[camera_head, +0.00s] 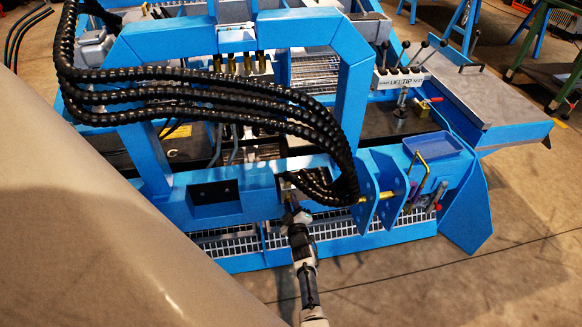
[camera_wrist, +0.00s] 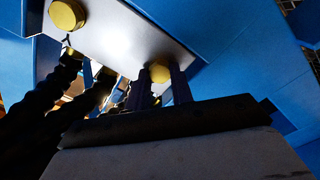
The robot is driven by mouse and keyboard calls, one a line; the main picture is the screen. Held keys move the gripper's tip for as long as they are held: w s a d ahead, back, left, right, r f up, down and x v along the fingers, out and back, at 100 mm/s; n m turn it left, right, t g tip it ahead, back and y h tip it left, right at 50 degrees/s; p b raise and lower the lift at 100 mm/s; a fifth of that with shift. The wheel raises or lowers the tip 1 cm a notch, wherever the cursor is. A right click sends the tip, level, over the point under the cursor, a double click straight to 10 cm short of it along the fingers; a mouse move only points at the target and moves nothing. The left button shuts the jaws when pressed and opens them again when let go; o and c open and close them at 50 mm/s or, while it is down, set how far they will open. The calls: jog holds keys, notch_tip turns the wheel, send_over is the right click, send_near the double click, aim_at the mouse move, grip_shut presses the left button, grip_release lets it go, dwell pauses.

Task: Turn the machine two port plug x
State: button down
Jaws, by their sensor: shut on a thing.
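The blue machine (camera_head: 345,62) fills the head view. In the wrist view a pale metal plate (camera_wrist: 110,35) on it carries two round brass-coloured plugs. One plug (camera_wrist: 67,14) is at the upper left, clear of my gripper. The other plug (camera_wrist: 159,71) sits at the plate's lower right edge, between the two dark fingers of my gripper (camera_wrist: 163,76), which is shut on it. No mark shows which of them is x. In the head view my gripper (camera_head: 290,206) reaches the machine's front beam, and the plug there is too small to tell.
Thick black hoses (camera_head: 200,100) loop over the machine and drop just right of my gripper; dark hoses (camera_wrist: 60,105) also hang left in the wrist view. Blue brackets with a brass pin (camera_head: 372,198) stand to the right. Bare floor (camera_head: 450,285) lies in front.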

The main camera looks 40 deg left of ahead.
jog(key=shift+m, duration=8.2)
jog(key=c, duration=1.2)
grip_release()
